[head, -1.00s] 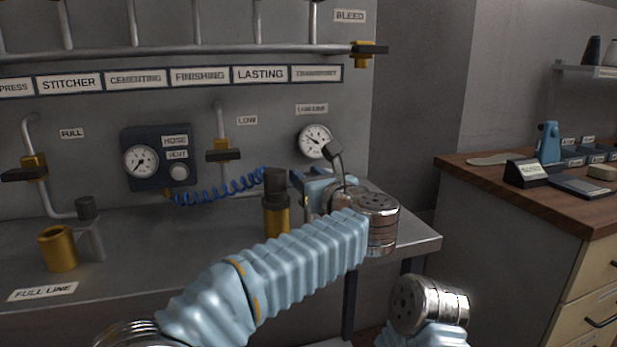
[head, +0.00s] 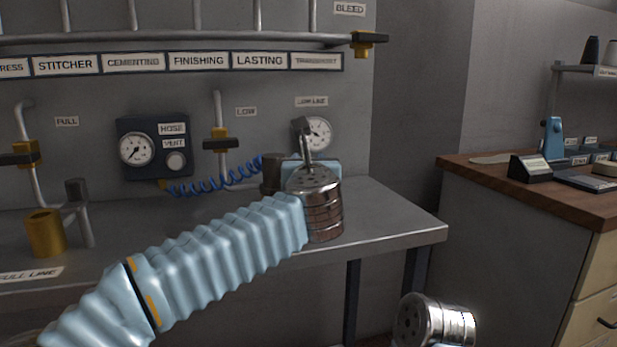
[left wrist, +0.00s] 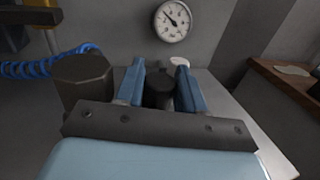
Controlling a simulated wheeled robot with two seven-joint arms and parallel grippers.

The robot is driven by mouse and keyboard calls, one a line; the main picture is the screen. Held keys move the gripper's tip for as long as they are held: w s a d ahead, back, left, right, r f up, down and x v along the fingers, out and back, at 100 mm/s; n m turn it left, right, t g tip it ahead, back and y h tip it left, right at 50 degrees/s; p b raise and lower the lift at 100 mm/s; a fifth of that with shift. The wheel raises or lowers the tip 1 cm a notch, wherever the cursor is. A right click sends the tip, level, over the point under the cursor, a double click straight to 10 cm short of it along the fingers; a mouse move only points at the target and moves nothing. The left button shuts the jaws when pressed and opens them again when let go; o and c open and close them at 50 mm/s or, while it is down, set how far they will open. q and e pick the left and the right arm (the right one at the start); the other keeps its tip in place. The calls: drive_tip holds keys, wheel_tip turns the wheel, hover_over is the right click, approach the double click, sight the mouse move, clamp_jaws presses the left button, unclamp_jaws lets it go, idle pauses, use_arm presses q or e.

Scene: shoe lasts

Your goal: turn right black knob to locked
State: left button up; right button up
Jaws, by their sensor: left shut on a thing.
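A black knob (left wrist: 158,88) stands between the two blue fingers of my left gripper (left wrist: 160,72) in the left wrist view. The fingers are shut on its sides. In the head view a dark knob (head: 272,173) shows left of my left wrist; my wrist and forearm hide the held knob and the fingertips. No locked marking is readable. Only a metal link of my right arm shows at the bottom of the head view; its gripper is out of frame.
A round gauge (head: 317,133) is on the wall behind my left wrist. A blue coiled hose (head: 215,183) runs left from there. A brass cup (head: 45,232) stands at left on the grey bench (head: 395,228). The bench's right end is clear. A wooden-topped cabinet (head: 475,172) stands at right.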

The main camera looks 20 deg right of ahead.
use_arm(q)
drive_tip(key=shift+m+g+h, duration=0.6)
drive_tip(key=shift+m+h, duration=0.6)
drive_tip(key=shift+h, duration=0.6)
use_arm(e)
drive_tip(key=shift+d+f, duration=0.1)
drive_tip(key=shift+f, duration=0.2)
use_arm(q)
drive_tip(key=shift+h, duration=0.3)
drive_tip(key=o, duration=0.9)
